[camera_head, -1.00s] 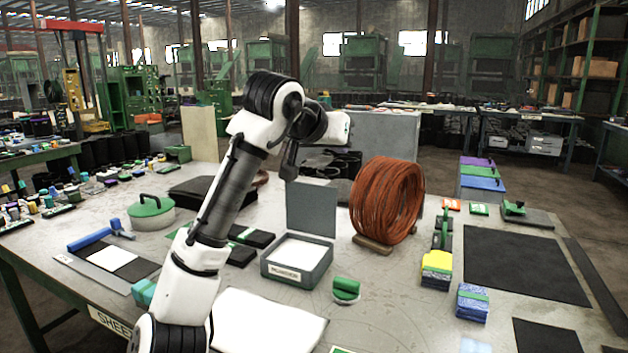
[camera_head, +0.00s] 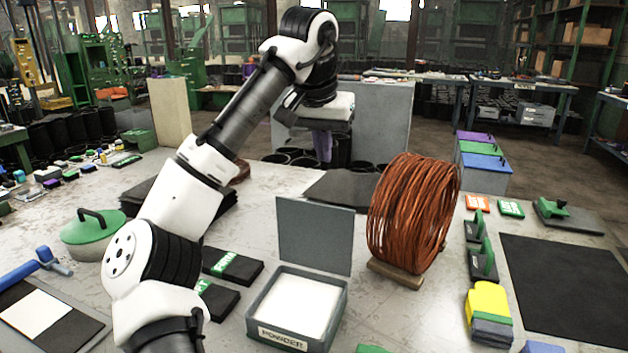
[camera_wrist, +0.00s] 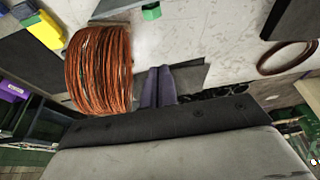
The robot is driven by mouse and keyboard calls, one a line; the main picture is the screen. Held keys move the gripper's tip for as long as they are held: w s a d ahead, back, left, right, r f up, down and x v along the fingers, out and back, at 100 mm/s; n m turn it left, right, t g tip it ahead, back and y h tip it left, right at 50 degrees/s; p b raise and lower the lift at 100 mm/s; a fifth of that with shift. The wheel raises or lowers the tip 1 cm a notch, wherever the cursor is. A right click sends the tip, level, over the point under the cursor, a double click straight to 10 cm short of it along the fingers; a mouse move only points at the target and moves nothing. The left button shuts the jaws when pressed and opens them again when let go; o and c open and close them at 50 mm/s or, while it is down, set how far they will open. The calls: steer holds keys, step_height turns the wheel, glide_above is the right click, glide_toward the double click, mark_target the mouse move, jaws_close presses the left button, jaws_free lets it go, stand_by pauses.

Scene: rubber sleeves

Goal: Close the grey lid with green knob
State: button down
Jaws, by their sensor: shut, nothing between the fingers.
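The grey lid (camera_head: 315,235) stands upright, open, at the far edge of the grey box (camera_head: 300,318) labelled POWDER, which has a white fill. No green knob shows on the lid's near face; its far face is hidden in the head view. My gripper (camera_head: 323,160) points down beyond the lid, apart from it, above the far side of the table. In the wrist view its purple-grey fingers (camera_wrist: 157,72) are together and empty. A dark grey panel at that view's upper right may be the lid; I cannot tell.
A copper-coloured wire coil (camera_head: 413,215) on a wooden base stands right of the lid; it fills the left of the wrist view (camera_wrist: 98,70). A dark sheet (camera_head: 340,187) lies behind the lid. A green round lid (camera_head: 90,233) with a black handle is at left.

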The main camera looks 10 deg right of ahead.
glide_above(317, 234)
steer(key=w+d, duration=0.2)
steer(key=w, duration=0.2)
step_height(317, 234, down, 9)
steer(key=shift+f, duration=0.15)
steer(key=shift+s+a+b, duration=0.1)
steer(key=shift+a+b, duration=0.1)
steer(key=shift+b, duration=0.1)
